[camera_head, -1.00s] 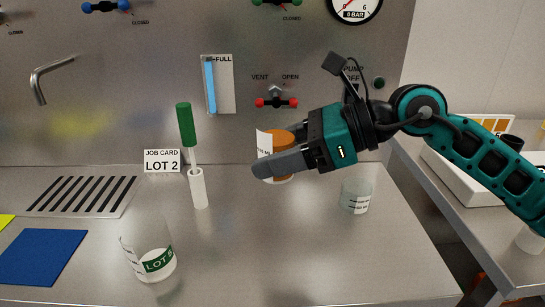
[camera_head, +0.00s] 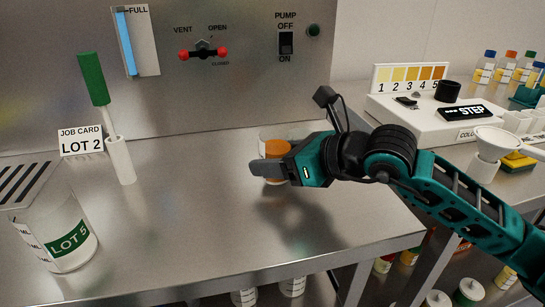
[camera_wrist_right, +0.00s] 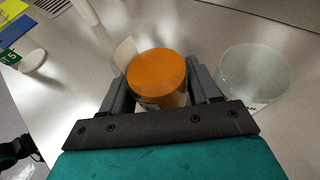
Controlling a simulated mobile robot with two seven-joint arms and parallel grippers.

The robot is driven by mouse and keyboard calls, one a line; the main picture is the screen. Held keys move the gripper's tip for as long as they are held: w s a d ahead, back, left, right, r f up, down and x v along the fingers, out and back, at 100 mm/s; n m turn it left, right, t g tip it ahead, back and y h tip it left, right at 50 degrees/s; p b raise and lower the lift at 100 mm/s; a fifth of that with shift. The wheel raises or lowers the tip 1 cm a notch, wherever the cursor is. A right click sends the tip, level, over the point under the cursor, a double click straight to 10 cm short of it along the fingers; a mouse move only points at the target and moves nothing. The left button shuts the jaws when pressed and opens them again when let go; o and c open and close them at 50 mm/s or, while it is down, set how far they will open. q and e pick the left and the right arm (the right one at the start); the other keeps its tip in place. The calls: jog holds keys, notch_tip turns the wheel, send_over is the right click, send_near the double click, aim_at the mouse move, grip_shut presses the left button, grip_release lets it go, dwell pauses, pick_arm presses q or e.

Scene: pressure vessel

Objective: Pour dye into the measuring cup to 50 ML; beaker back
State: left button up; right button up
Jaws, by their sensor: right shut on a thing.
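My right gripper (camera_head: 268,172) is shut around a small beaker of orange dye (camera_wrist_right: 157,78), which looks upright and above the bench. In the right wrist view the beaker sits between the two fingers (camera_wrist_right: 157,92), with a pale label at its side. A clear, empty-looking cup (camera_wrist_right: 255,75) stands just right of the gripper there. In the head view this cup is mostly hidden behind the gripper and beaker, so its marks cannot be read. Another clear cup with ML marks and a green LOT 5 label (camera_head: 68,240) stands at the lower left.
A green-handled tool (camera_head: 93,80) stands in a white holder (camera_head: 121,160) near the LOT 2 job card (camera_head: 81,141). A wall panel with valves (camera_head: 203,52) is behind. A second bench at right holds a white colour-scale device (camera_head: 430,115) and a funnel (camera_head: 497,142). The middle bench is clear.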

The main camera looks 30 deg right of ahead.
aim_at(273, 129)
jog(key=shift+b, duration=0.45)
jog(key=shift+w+d+r+p, duration=0.1)
jog(key=shift+d+r+p, duration=0.05)
jog(key=shift+r+p, duration=0.55)
jog(key=shift+w+d+r+m+y+p, duration=0.15)
jog(key=shift+r+m+p, duration=0.15)
jog(key=shift+r+p, duration=0.15)
jog(key=shift+d+r+m+y+p, duration=0.15)
jog(key=shift+r+m+p, duration=0.15)
jog(key=shift+r, duration=0.25)
jog(key=shift+w+d+r+m+g+y+p, duration=0.1)
jog(key=shift+d+r+m+g+y+p, duration=0.15)
jog(key=shift+r, duration=0.2)
jog(key=shift+w+d+r+m+g+y+p, duration=0.1)
jog(key=shift+d+r+m+y+p, duration=0.05)
jog(key=shift+r+m+y+p, duration=0.2)
jog(key=shift+w+d+r+m, duration=0.1)
jog(key=shift+d+r+m, duration=0.1)
jog(key=shift+m, duration=0.1)
jog(key=shift+f, duration=0.1)
jog(key=shift+w+d+m, duration=0.1)
jog(key=shift+d+m, duration=0.1)
jog(key=shift+m, duration=0.1)
jog(key=shift+w+d+y, duration=0.1)
jog(key=shift+y, duration=0.3)
